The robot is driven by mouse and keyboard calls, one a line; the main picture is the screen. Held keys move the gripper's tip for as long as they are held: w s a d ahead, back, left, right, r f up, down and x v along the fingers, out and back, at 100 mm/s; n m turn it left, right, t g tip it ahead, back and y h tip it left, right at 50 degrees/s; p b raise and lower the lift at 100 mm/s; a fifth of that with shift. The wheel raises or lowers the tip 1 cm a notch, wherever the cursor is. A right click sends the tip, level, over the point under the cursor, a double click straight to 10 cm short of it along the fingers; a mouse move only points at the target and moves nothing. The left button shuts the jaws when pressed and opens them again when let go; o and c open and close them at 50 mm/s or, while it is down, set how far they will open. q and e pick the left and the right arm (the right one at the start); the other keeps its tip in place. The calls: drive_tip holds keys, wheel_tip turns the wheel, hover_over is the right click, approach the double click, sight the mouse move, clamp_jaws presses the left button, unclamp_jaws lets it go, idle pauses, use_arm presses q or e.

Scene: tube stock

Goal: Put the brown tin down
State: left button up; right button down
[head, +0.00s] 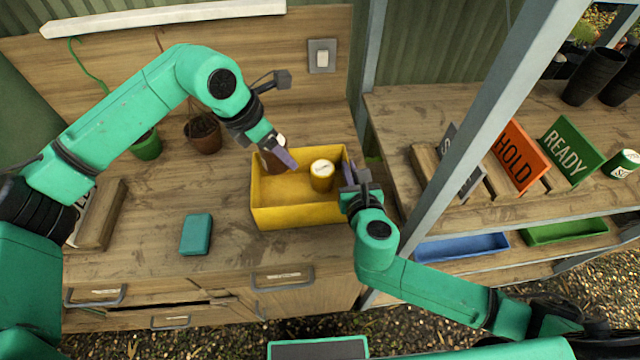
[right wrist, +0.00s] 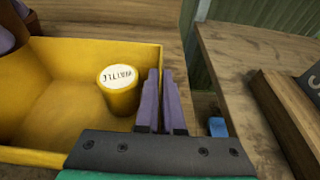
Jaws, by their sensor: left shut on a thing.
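The brown tin (head: 272,163) is in my left gripper (head: 284,157) at the back left corner of the yellow crate (head: 283,217). The gripper's purple finger hides part of the tin, and I cannot tell whether its bottom touches the crate floor. A yellow tin with a white lettered lid (head: 322,176) stands upright inside the crate towards the right; it also shows in the right wrist view (right wrist: 119,95). My right gripper (right wrist: 163,98) is at the crate's right wall, its two purple fingers close together on either side of the rim.
A teal box (head: 196,234) lies on the bench left of the crate. Plant pots (head: 203,135) stand behind. At right, beyond a grey post, a shelf holds an orange HOLD sign (head: 520,157), a green READY sign (head: 569,150) and a green-and-white tin (head: 624,164).

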sight(293, 194)
use_arm(q)
drive_tip(key=shift+m, duration=0.8)
wheel_tip(293, 194, down, 13)
drive_tip(key=shift+r, duration=0.2)
drive_tip(key=shift+f, duration=0.15)
drive_tip(key=o, duration=1.5)
drive_tip(key=v, duration=1.2)
drive_tip(key=shift+w+a, duration=0.1)
drive_tip(key=shift+a, duration=0.1)
use_arm(e)
drive_tip(key=c, duration=1)
unclamp_jaws()
drive_tip(key=shift+o, duration=0.2)
